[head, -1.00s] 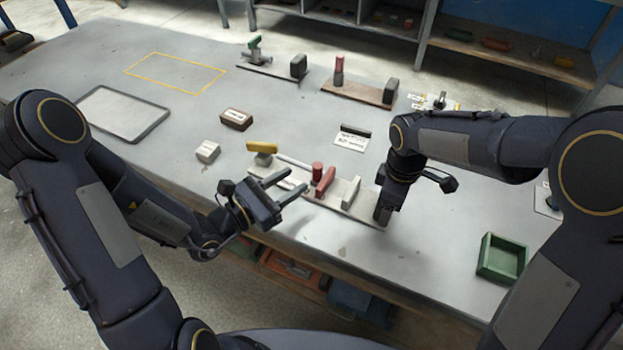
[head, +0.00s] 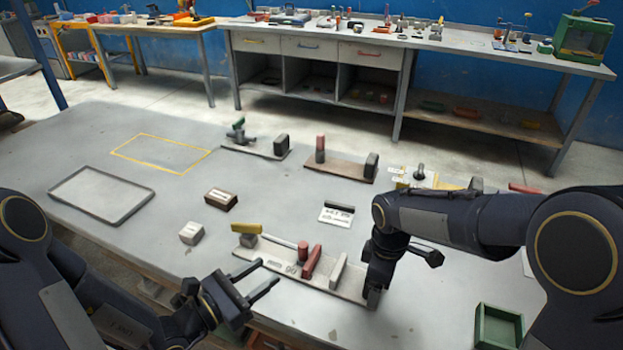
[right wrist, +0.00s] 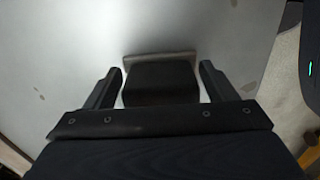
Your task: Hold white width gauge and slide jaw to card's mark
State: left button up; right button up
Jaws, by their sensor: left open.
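The white width gauge (head: 322,279) lies along the table's front edge, with a yellow block (head: 246,228) by its left end. A red jaw (head: 311,263), a red post (head: 303,250) and a pale upright block (head: 338,271) stand on it. The white card (head: 337,217) lies behind it with small, unreadable print. My left gripper (head: 262,277) is open and empty, in front of the gauge's left part. My right gripper (head: 372,290) is down at the gauge's right end. Its fingers (right wrist: 160,82) flank a dark block (right wrist: 160,85); contact is unclear.
Behind are two similar gauges, one grey (head: 255,148) and one brown (head: 340,167). A brown block (head: 221,198), a pale block (head: 191,232) and a grey tray (head: 70,205) are at left. A green bin (head: 497,328) is at right. The yellow-outlined area (head: 160,153) is empty.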

jog(key=shift+o, duration=1.1)
